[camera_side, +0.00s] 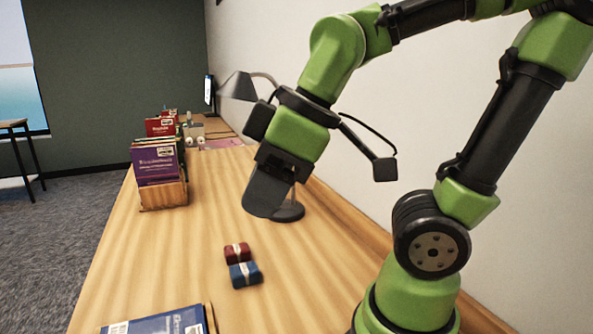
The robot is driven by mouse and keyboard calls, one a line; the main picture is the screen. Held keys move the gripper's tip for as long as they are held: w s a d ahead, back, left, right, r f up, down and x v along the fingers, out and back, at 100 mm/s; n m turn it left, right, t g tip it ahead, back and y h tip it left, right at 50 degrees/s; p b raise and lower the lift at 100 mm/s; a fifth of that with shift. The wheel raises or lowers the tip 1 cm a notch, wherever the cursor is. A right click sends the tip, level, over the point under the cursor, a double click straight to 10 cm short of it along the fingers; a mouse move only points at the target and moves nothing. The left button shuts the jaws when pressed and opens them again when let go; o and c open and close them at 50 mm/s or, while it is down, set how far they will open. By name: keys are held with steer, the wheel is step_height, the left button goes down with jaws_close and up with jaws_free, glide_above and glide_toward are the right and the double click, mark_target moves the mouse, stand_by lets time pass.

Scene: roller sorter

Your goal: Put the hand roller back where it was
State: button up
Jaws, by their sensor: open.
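No object that I can clearly name as the hand roller shows in the side view. A small dark red block (237,253) with a pale band lies on the wooden table (190,255). A blue block (244,274) with a pale band lies just in front of it, touching or nearly so. I cannot tell whether either is a roller. My gripper (264,198) points down above the table, behind and a little right of the blocks. It is open, seen side-on, with nothing visible in it.
A wooden box (165,195) of upright packets stands at the left edge, with more goods behind. Another box with a blue packet (165,323) is at the front. A lamp (289,212) stands behind my gripper. A wall borders the right. The table's middle is mostly clear.

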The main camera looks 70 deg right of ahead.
steer(key=s+m, duration=0.1)
steer(key=m, duration=0.2)
steer(key=s+d+r+m+t, duration=0.1)
steer(key=m, duration=0.1)
steer(key=s+m+t, duration=0.1)
steer(key=m, duration=0.2)
steer(key=shift+s+d+r+m, duration=0.1)
steer(key=shift+d+r+m, duration=0.2)
steer(key=shift+r, duration=0.05)
